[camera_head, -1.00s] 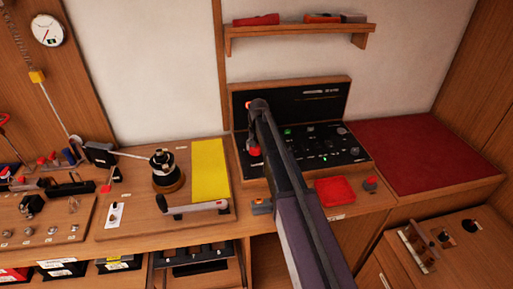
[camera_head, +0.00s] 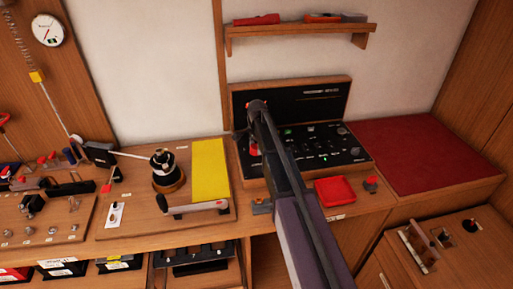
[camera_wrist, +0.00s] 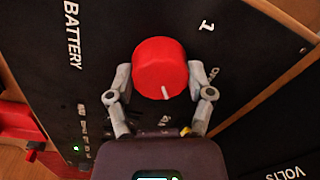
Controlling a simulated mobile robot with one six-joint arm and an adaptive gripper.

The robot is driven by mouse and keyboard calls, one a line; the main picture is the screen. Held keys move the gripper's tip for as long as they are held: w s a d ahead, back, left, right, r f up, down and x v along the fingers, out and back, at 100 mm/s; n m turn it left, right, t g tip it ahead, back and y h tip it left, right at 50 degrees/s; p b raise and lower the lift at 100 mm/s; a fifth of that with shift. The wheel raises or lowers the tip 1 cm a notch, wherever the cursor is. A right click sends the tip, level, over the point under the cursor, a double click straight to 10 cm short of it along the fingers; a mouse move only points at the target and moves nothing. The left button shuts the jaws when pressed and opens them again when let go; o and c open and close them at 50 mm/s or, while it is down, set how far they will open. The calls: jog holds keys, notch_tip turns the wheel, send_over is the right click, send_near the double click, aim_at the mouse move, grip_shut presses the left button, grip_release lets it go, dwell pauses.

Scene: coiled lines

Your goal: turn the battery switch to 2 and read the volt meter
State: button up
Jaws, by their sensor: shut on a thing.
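The red battery switch knob (camera_wrist: 158,66) fills the middle of the wrist view, on a black panel lettered BATTERY. Its white pointer mark faces the picture's lower edge, slightly right. A "1" is lettered to its upper right; other lettering by the right finger is partly covered. My gripper (camera_wrist: 160,78) is shut on the knob, one finger on each side. In the head view, my gripper (camera_head: 250,138) is at the panel's left side and partly hides the red knob (camera_head: 253,150). VOLTS lettering shows at the wrist view's lower right; no meter reading is legible.
The black switch panel (camera_head: 335,152) has several small knobs and lights. A red tray (camera_head: 334,191) and a small red-topped knob (camera_head: 371,184) stand in front. A yellow sheet (camera_head: 209,170) and a winch (camera_head: 165,172) lie left. A red mat (camera_head: 415,160) is clear at right.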

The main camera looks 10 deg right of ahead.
jog(key=shift+s+m, duration=0.15)
jog(key=shift+m, duration=0.35)
jog(key=o, duration=1.1)
